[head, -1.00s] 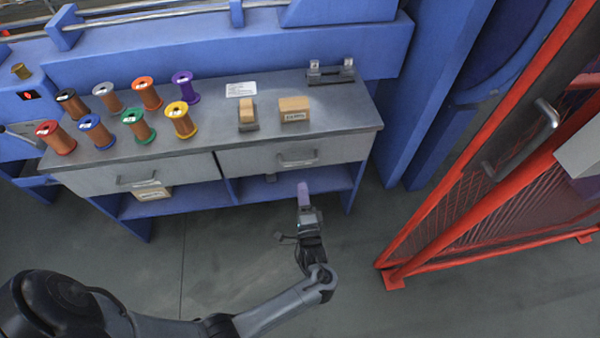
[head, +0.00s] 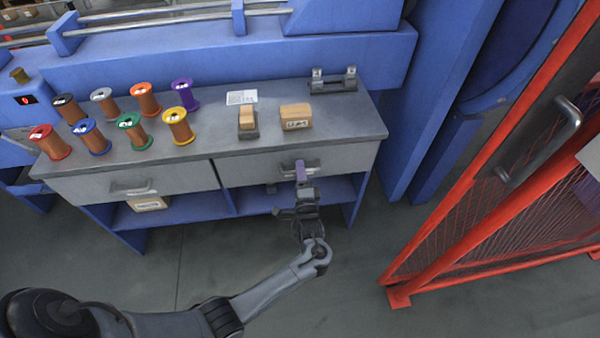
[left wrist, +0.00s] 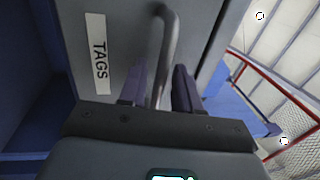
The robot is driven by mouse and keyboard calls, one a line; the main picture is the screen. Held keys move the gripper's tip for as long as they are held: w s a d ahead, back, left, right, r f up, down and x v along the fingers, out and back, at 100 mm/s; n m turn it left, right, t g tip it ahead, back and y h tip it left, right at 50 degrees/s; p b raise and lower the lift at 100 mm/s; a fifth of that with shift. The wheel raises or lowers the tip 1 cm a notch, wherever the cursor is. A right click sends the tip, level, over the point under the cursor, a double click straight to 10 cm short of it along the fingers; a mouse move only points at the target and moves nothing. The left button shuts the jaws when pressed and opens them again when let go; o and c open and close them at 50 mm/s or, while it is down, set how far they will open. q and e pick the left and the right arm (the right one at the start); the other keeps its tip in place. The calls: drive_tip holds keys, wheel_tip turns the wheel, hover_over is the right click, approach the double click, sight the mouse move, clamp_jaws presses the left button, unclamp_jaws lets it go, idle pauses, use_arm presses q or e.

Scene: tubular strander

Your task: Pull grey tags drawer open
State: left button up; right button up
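The grey tags drawer (head: 245,168) is the right-hand drawer of the bench and looks shut. Its front also shows in the left wrist view (left wrist: 120,25), with a white TAGS label (left wrist: 98,52). The drawer's bar handle (left wrist: 168,42) runs between the two purple fingers of my left gripper (left wrist: 160,82). The fingers are apart, one on each side of the bar, and a gap shows beside it. In the head view my left gripper (head: 301,172) is at the handle and covers its middle. My right gripper is out of view.
The left-hand drawer (head: 135,185) is beside the tags drawer. Several coloured spools (head: 145,100), a small box (head: 296,117) and a block holder (head: 248,130) stand on the bench top. A red mesh gate (head: 480,210) is at the right. The floor before the bench is clear.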

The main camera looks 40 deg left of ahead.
use_arm(q)
drive_tip(key=shift+w+a, duration=0.1)
drive_tip(key=shift+a, duration=0.05)
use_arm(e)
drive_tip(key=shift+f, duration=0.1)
use_arm(q)
clamp_jaws()
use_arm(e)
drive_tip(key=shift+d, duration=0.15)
use_arm(q)
drive_tip(key=shift+r, duration=0.1)
